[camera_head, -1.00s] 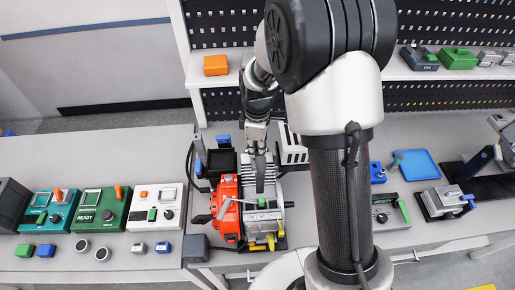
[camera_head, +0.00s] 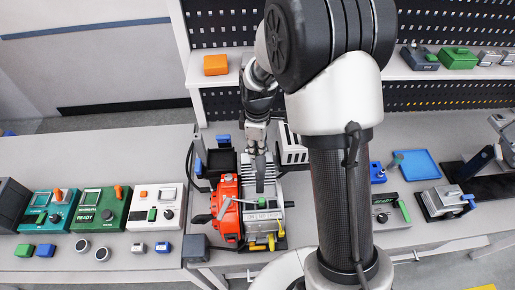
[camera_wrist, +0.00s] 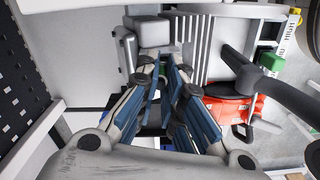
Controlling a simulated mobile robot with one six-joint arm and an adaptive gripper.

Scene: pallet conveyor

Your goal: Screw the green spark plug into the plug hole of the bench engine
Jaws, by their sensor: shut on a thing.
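The bench engine (camera_head: 228,207) has a red housing on its left and a finned grey body on its right. My gripper (camera_head: 258,150) points down over the back of the engine in the head view. In the wrist view its blue-padded fingers (camera_wrist: 163,100) are closed in on a thing I cannot make out. A small green part (camera_head: 262,203) sits on top of the engine and shows in the wrist view (camera_wrist: 271,62). I cannot tell whether it is the spark plug. The plug hole is not clearly visible. A dark grey rod (camera_wrist: 263,88) crosses above the engine.
Teal (camera_head: 52,212) and green (camera_head: 102,210) control boxes and a white one (camera_head: 155,207) stand left of the engine. A blue tray (camera_head: 417,165) and a clamp-like device (camera_head: 446,201) are to the right. A perforated panel (camera_head: 222,30) stands behind.

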